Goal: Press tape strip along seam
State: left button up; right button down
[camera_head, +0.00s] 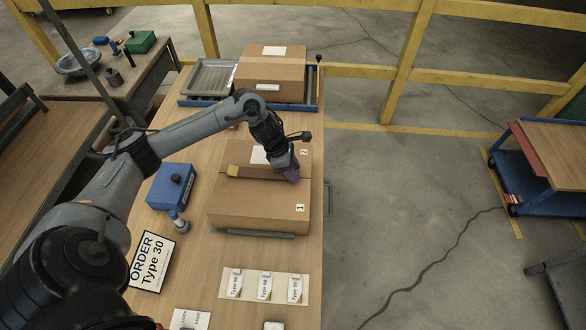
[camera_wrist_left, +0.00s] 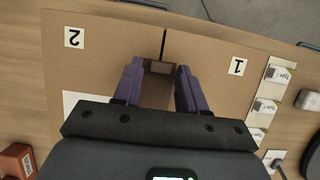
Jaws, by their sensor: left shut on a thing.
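A closed cardboard box (camera_head: 255,212) marked 1 and 2 lies on the wooden table. Its dark seam (camera_wrist_left: 164,44) shows beyond my fingertips in the left wrist view. A brown tape strip (camera_head: 262,173) with a yellowish left end lies across the box top, along the seam line. My left gripper (camera_head: 292,174) is at the strip's right end, low over the box. In the left wrist view its purple fingers (camera_wrist_left: 157,82) are shut on the brown strip (camera_wrist_left: 158,68). Whether the strip is pressed flat along its length I cannot tell. My right gripper is out of view.
A second taped box (camera_head: 270,78) and a grey tray (camera_head: 210,77) stand at the table's far end. A blue box (camera_head: 171,186) is left of the marked box. An order sign (camera_head: 152,262) and a card with type labels (camera_head: 264,286) lie nearer.

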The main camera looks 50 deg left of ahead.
pick_arm(q)
jog(key=shift+f+b, duration=0.6)
jog(key=shift+b, duration=0.05)
dwell(0.7)
dwell(0.5)
jog(key=o, duration=1.1)
jog(key=shift+r, duration=0.15)
